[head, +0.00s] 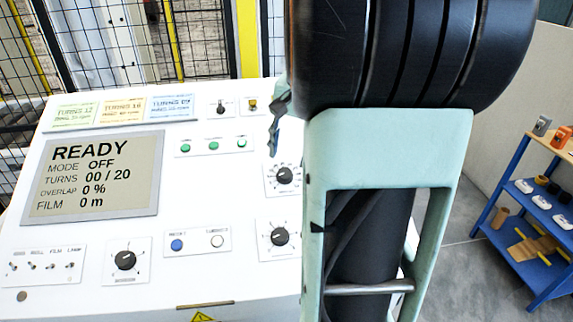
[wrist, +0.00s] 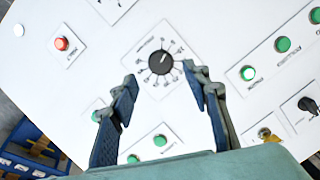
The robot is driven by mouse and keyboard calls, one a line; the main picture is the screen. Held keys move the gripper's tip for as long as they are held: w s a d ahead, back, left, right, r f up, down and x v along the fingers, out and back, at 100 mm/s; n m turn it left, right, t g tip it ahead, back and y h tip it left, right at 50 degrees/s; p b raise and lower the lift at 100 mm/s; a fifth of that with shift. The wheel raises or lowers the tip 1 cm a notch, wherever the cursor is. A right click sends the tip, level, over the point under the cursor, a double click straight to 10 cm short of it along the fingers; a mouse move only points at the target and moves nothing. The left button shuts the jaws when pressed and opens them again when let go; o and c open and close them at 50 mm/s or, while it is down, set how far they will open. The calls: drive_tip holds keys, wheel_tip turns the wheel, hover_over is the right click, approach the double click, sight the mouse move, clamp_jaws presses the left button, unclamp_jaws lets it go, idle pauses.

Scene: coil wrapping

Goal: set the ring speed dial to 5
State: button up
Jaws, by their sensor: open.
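In the wrist view a round black dial (wrist: 160,62) with a ring of printed marks sits on a white plate. Its white pointer line shows, but the numbers and label are too small to read. My gripper (wrist: 164,78) is open, with one finger on each side below the dial and nothing between them. I cannot tell how far the fingertips are from the panel. In the head view my arm hides most of the gripper. Three black dials show there: lower left (head: 125,260), upper right (head: 284,175) and lower right (head: 279,236). I cannot read which is ring speed.
The white control panel (head: 90,222) has a READY screen (head: 95,178), toggle switches and a blue button (head: 177,245). The wrist view shows a red button (wrist: 61,44), several green buttons and a black selector (wrist: 307,103). A blue shelf (head: 535,225) stands at the right.

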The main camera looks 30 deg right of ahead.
drive_tip(key=v, duration=0.5)
drive_tip(key=shift+s+r, duration=0.15)
drive_tip(key=shift+r, duration=0.2)
